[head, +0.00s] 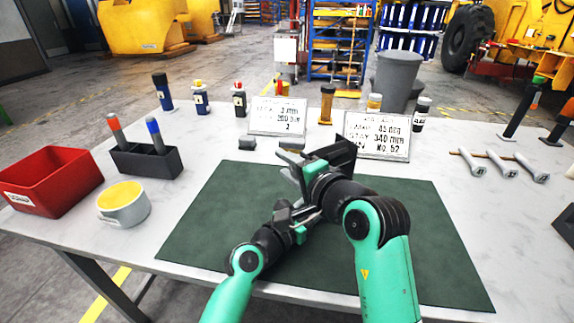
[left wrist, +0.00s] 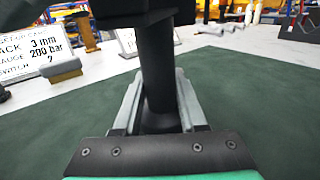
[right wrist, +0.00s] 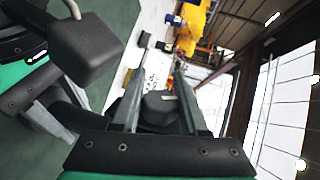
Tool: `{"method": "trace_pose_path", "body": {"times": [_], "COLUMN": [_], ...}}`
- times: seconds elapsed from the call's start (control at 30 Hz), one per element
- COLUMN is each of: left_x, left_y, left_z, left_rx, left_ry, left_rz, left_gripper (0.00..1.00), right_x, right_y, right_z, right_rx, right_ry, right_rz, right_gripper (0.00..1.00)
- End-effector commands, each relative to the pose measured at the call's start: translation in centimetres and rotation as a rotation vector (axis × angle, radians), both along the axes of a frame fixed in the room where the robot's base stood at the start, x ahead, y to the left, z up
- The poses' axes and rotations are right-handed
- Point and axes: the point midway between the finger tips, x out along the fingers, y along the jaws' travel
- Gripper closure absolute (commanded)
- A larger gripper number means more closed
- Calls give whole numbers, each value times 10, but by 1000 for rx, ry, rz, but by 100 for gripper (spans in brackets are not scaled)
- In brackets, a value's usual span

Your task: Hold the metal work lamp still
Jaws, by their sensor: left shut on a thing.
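The work lamp is black, with a round post (left wrist: 157,80) that rises between the fingers of my left gripper (left wrist: 158,95) in the left wrist view. My left gripper (head: 310,212) is shut on this post above the mat; the right arm partly covers it in the head view. The lamp's dark block-like head (head: 343,153) shows behind my right gripper (head: 290,165). The right wrist view shows the block (right wrist: 90,52) with a metal hook, left of my right gripper's fingers (right wrist: 160,82). Those fingers are apart; a dark object shows between them, and I cannot tell whether it touches.
A green mat (head: 215,225) covers the middle of the table. A red bin (head: 48,182), a yellow-and-white tub (head: 124,208) and a black holder (head: 146,161) stand at the left. Two cards (head: 277,117) (head: 377,136) and several bottles stand behind. Metal handles (head: 502,164) lie at the right.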

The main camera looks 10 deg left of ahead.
Motion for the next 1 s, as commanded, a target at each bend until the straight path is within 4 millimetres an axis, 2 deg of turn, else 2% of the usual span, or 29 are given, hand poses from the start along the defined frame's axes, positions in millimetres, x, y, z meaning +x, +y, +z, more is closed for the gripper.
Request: {"method": "trace_pose_path", "body": {"times": [0.03,0.2,0.23,0.43,0.73,1.0], "left_x": [0,0,0,0,0,0], "left_y": [0,0,0,0,0,0], "left_z": [2,3,3,2,3,2], "left_rx": [-1,-1,-1,-2,-1,-1], "left_ry": [-4,-4,-4,-5,-4,-4], "left_rz": [1,1,1,1,0,0], "left_gripper": [100,100,100,100,100,100], "right_x": [0,0,0,0,0,0], "right_y": [0,0,0,0,2,1], "right_z": [0,0,0,0,9,12], "right_rx": [0,0,0,18,214,257], "right_ry": [0,0,0,-18,-245,-299], "right_rz": [0,0,0,2,13,8], "right_gripper": [68,98,100,100,100,100]}}
